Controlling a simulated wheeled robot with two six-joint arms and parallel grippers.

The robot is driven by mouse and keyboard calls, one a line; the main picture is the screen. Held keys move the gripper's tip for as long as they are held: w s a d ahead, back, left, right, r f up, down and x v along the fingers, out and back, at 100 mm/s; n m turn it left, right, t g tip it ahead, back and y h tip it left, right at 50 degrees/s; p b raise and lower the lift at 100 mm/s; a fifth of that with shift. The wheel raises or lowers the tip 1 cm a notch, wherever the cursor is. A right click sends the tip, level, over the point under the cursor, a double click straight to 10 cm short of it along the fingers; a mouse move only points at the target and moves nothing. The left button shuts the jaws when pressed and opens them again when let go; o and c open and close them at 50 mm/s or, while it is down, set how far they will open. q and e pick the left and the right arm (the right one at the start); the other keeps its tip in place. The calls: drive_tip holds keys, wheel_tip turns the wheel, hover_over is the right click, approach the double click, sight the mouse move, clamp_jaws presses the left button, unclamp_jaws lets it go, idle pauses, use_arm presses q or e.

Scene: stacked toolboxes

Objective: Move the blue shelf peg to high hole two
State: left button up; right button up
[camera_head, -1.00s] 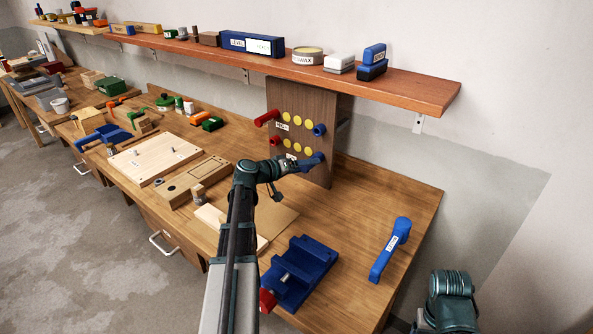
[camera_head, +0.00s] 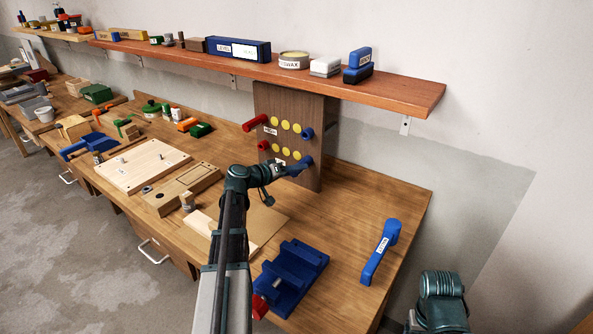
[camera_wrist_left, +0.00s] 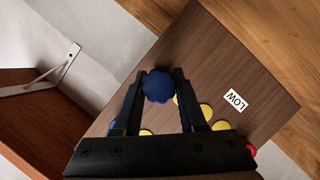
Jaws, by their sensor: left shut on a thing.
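An upright brown peg board (camera_head: 290,100) stands on the bench with an upper row marked HIGH and a lower row marked LOW. Each row has yellow discs, with a red peg at its left end and a blue peg at its right end. My left gripper (camera_head: 293,169) is at the lower right of the board, shut on the lower blue peg (camera_head: 307,160). In the left wrist view this peg's round head (camera_wrist_left: 157,87) sits between the fingers. The upper blue peg (camera_head: 307,134) is just above. How deep the held peg sits is hidden. My right gripper is out of view.
A shelf (camera_head: 410,93) carrying several items overhangs the board. A blue vise (camera_head: 290,277) and a blue-handled tool (camera_head: 380,252) lie on the bench in front and to the right. Boards and wooden blocks lie to the left. Bare bench lies right of the board.

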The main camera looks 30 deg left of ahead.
sight(294, 175)
use_arm(q)
clamp_jaws()
drive_tip(key=shift+s, duration=0.15)
drive_tip(key=shift+s+a, duration=0.2)
drive_tip(key=shift+s, duration=1.9)
drive_tip(key=s, duration=0.4)
drive_tip(key=shift+a, duration=0.15)
